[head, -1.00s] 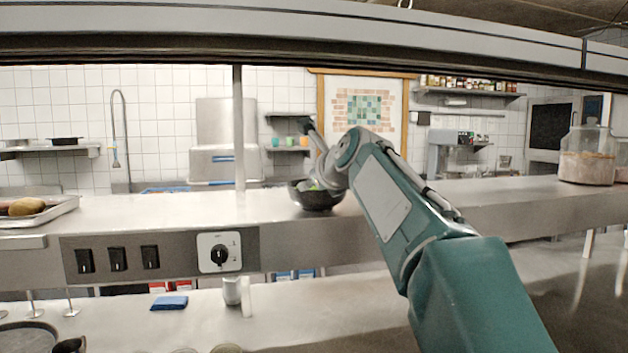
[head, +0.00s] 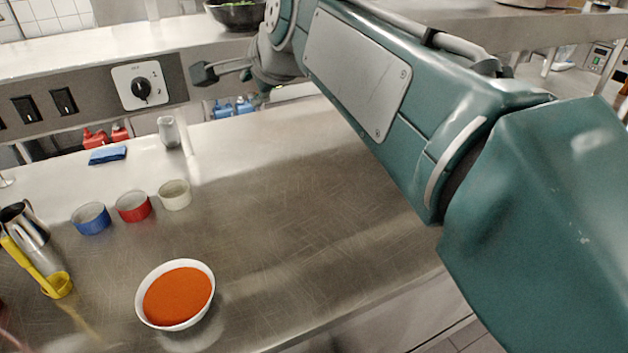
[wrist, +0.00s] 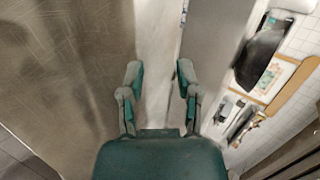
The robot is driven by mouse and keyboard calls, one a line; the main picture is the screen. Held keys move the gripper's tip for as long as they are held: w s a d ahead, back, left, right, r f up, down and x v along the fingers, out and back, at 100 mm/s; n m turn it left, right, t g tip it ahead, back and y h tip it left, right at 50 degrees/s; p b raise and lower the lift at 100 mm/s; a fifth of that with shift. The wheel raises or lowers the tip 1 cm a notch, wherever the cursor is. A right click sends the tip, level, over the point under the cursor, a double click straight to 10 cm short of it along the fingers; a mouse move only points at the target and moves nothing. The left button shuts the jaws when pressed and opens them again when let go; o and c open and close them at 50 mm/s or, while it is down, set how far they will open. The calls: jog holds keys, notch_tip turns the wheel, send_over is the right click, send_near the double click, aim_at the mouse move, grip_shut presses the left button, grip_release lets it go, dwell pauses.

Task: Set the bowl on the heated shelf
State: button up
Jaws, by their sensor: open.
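A white bowl (head: 178,293) filled with orange-red soup stands upright on the steel counter, low and left of middle in the head view. A second, dark bowl (head: 236,14) with green contents stands on the raised shelf (head: 60,56), cut by the top edge; a dark shape that looks like it shows in the wrist view (wrist: 259,52). My gripper (head: 222,74) is by the shelf's front, below the dark bowl in the picture and well beyond the white bowl. It also shows in the wrist view (wrist: 160,74), fingers apart with nothing between them.
Blue (head: 91,218), red (head: 133,206) and cream (head: 174,195) cups stand left on the counter. A steel jug (head: 25,226), a yellow-handled tool (head: 57,285) and a folded blue cloth (head: 108,155) are nearby. A control knob (head: 141,89) is on the shelf's front. The counter's middle is clear.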

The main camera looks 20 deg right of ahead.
jog(key=s+f+n+g+h, duration=0.1)
jog(key=s+f+n+g, duration=0.3)
jog(key=s+f+n, duration=1.1)
jog(key=s+f, duration=0.6)
jog(key=shift+s+d+n+h, duration=0.25)
jog(key=shift+d+n+h, duration=0.05)
jog(key=shift+d+n, duration=0.1)
dwell(0.9)
